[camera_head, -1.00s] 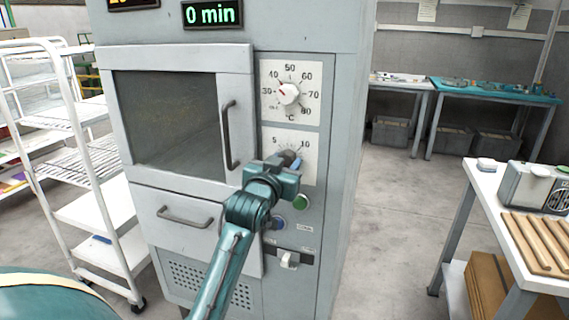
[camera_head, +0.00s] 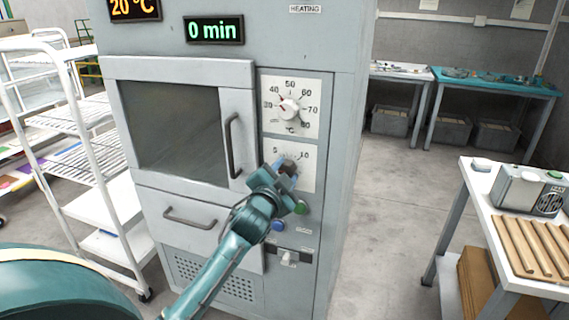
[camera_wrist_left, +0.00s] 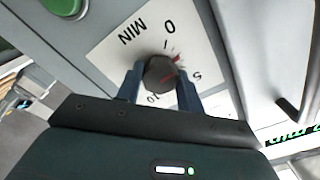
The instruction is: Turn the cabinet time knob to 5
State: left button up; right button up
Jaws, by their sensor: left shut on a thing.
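The time knob (camera_wrist_left: 160,74) is a dark round knob on a white dial plate (camera_wrist_left: 108,52) marked MIN, 0, 1, 5 and 10. A red pointer mark shows on its edge, between the 1 and the 5. My left gripper (camera_wrist_left: 160,84) has one blue finger on each side of the knob and is shut on it. In the head view the left gripper (camera_head: 286,169) covers most of the time knob, on the grey cabinet (camera_head: 340,150). The green display (camera_head: 213,30) reads 0 min. My right gripper is not in view.
Above is the temperature knob (camera_head: 289,107). A green button (camera_head: 300,207) and a blue button (camera_head: 278,225) sit just below the gripper. The door handle (camera_head: 233,145) is close on the left. A white rack (camera_head: 85,150) stands left, a table (camera_head: 480,185) right.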

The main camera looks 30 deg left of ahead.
pick_arm(q)
jog(key=shift+r+m+p, duration=0.1)
jog(key=shift+m+p, duration=2.5)
jog(key=shift+m, duration=2.3)
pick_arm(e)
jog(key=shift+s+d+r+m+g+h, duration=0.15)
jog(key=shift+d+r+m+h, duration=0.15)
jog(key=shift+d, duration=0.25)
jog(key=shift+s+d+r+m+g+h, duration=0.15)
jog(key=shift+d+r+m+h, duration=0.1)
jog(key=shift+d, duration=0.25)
pick_arm(q)
jog(key=o, duration=1)
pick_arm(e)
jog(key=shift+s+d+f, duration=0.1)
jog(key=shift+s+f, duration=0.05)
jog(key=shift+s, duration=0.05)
